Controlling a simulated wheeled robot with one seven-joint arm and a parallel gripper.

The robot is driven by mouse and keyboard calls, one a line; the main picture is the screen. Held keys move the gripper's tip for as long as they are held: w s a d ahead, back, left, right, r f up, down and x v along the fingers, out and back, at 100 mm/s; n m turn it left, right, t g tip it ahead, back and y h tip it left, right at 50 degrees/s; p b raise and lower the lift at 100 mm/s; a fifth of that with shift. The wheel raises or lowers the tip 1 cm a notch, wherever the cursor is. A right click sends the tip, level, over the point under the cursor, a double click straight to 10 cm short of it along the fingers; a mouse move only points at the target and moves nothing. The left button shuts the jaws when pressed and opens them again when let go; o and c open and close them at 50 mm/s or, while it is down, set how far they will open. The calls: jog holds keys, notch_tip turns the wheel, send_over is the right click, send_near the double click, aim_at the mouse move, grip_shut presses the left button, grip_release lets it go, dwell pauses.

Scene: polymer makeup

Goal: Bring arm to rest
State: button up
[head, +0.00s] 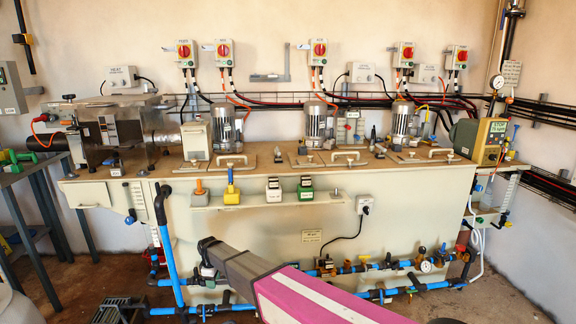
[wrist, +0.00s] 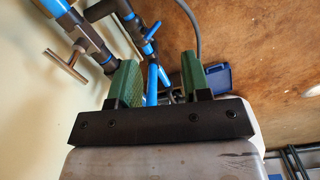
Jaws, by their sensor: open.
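My gripper (wrist: 160,85) shows in the wrist view with two green fingers standing apart on a black bar. It is open, and nothing sits between the fingers. Blue pipes lie beyond the fingertips; I cannot tell how far off. In the head view my pink and white arm (head: 310,296) reaches in from the bottom, low in front of the cream tank.
The cream tank (head: 270,225) has several motors on its brown top (head: 265,165). Blue pipes (head: 170,262) with valves run low along its front. A dark metal table (head: 40,170) stands at left. A blue box (wrist: 217,77) lies on the brown floor.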

jog(key=s+d+r+m, duration=0.1)
jog(key=d+r+m, duration=0.25)
jog(key=d, duration=1.05)
jog(key=s+d+r+m, duration=0.1)
jog(key=d+r+m, duration=0.3)
jog(key=d, duration=1.1)
jog(key=s+d+r+m, duration=0.2)
jog(key=s+d+m, duration=0.2)
jog(key=d, duration=0.7)
jog(key=s+d+r+m, duration=0.2)
jog(key=s+d+m, duration=0.3)
jog(key=d, duration=0.5)
jog(key=shift+s+d+r, duration=0.35)
jog(key=shift+s+d, duration=0.05)
jog(key=shift+s, duration=0.85)
jog(key=shift+m, duration=0.25)
